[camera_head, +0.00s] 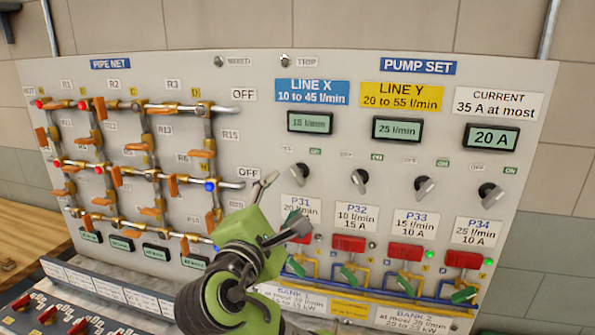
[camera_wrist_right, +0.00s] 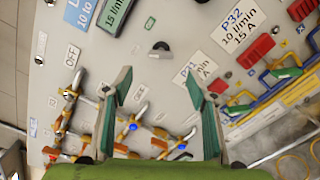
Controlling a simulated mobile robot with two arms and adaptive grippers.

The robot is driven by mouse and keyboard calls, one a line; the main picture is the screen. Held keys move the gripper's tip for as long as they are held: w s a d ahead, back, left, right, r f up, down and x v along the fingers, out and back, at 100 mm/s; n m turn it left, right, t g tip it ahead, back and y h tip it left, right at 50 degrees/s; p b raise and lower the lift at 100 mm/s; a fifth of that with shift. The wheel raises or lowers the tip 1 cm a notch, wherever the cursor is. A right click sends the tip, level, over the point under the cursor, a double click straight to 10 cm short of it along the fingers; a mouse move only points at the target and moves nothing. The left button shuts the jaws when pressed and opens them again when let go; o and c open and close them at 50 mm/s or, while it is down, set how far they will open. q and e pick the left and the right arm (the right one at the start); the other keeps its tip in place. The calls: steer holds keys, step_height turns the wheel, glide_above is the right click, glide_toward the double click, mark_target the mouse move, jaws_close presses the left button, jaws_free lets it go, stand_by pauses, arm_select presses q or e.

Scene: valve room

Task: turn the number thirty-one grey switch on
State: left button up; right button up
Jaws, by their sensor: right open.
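The grey switch above the P31 label (camera_head: 300,204) is a small dark rotary knob (camera_head: 303,175) between an OFF tag on its left and a green ON tag on its right. Its handle appears tilted toward OFF. In the right wrist view the knob (camera_wrist_right: 161,48) shows beyond the fingertips, near the top centre. My right gripper (camera_head: 285,208) is open and empty, in front of the panel below and left of the knob, its fingers apart. The fingers also show in the right wrist view (camera_wrist_right: 157,78), with nothing between them. My left gripper is not in view.
Similar knobs for P32 (camera_head: 359,180), P33 (camera_head: 425,188) and P34 (camera_head: 490,193) stand to the right. Red and green valve handles and pipes lie below. The orange-handled pipe net (camera_head: 147,150) protrudes on the left. Green lights glow by P33 and P34. The displays read 15 l/min, 25 l/min and 20 A.

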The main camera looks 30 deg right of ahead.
mark_target(298, 178)
steer(key=p+x, duration=0.3)
steer(key=x, duration=0.7)
steer(key=shift+d, duration=0.3)
steer(key=shift+w+d, duration=0.35)
steer(key=shift+w, duration=0.05)
steer(key=shift+d, duration=0.15)
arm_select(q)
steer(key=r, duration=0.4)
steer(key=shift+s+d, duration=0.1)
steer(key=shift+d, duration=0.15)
arm_select(e)
steer(key=shift+f, duration=0.1)
steer(key=c, duration=1.1)
